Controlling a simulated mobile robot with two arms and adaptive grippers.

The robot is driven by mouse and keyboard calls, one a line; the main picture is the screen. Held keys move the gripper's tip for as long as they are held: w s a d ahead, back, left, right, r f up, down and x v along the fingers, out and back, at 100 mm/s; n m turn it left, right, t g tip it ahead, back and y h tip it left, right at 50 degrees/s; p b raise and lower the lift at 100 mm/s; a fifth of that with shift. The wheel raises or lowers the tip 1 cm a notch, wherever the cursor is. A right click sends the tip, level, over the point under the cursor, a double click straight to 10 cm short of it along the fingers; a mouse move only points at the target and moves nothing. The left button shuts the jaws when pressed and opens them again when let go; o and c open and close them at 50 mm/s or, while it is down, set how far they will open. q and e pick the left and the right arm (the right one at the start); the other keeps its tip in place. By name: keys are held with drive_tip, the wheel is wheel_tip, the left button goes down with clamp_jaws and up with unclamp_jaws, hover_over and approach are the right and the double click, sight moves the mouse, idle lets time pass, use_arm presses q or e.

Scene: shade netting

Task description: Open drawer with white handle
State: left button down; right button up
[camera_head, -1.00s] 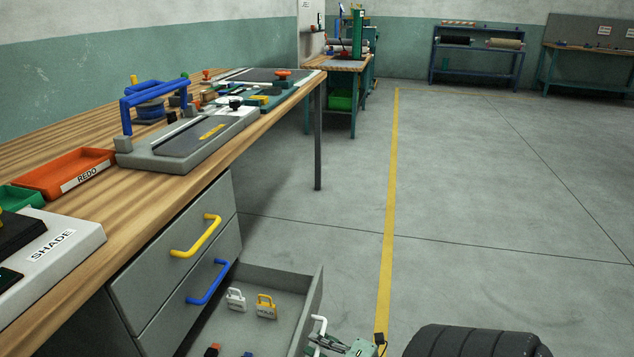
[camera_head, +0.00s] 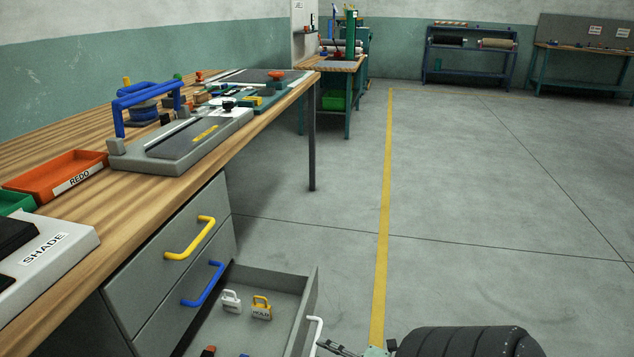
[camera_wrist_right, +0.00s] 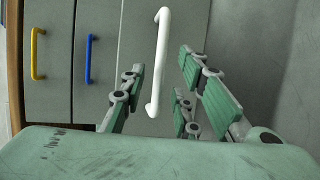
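The bottom drawer (camera_head: 312,290) of the grey cabinet stands pulled out, its inside visible from above. Its white handle (camera_head: 316,335) is on the drawer front and shows whole in the right wrist view (camera_wrist_right: 161,60). My right gripper (camera_head: 338,348) is just off the drawer front, mostly cut off by the bottom edge in the head view. In the right wrist view its green-padded fingers are spread to either side of the handle's line, with gaps on both sides and no visible grip. My left gripper is not in view.
Drawers with a yellow handle (camera_head: 190,238) and a blue handle (camera_head: 203,284) are shut above. A white padlock (camera_head: 231,301) and a yellow padlock (camera_head: 262,307) are in the open drawer. The wooden bench (camera_head: 140,205) overhangs left. Floor to the right is clear.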

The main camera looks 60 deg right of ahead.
drive_tip(key=s+r, duration=0.1)
drive_tip(key=s, duration=0.6)
drive_tip(key=shift+s+r, duration=0.15)
drive_tip(key=shift+r, duration=0.1)
